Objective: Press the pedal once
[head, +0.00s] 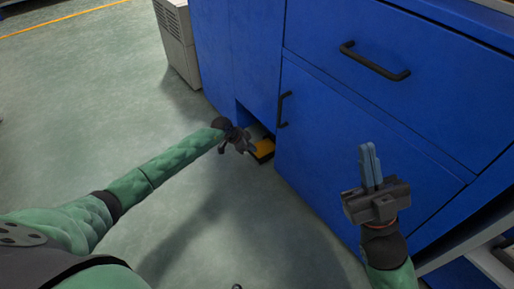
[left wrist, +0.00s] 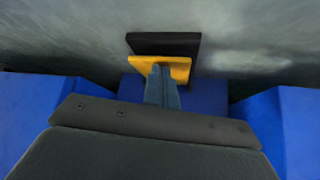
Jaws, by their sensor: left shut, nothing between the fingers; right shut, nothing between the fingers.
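The pedal (head: 263,149) is yellow on a black base and sits on the floor in a recess at the foot of the blue cabinet. In the left wrist view the pedal's yellow plate (left wrist: 172,66) shows just beyond the fingertips, with its black part above it. My left gripper (head: 250,146) is shut and empty, low beside the pedal; its fingers (left wrist: 162,76) overlap the yellow plate in the left wrist view. I cannot tell whether they touch it. My right gripper (head: 369,160) is shut and empty, pointing up in front of the cabinet door.
The blue cabinet (head: 345,125) with black handles (head: 375,62) fills the right side. A grey box-like unit (head: 178,40) stands at the back left of it. The green floor (head: 90,110) at left is clear. A white shelf edge (head: 490,262) is at lower right.

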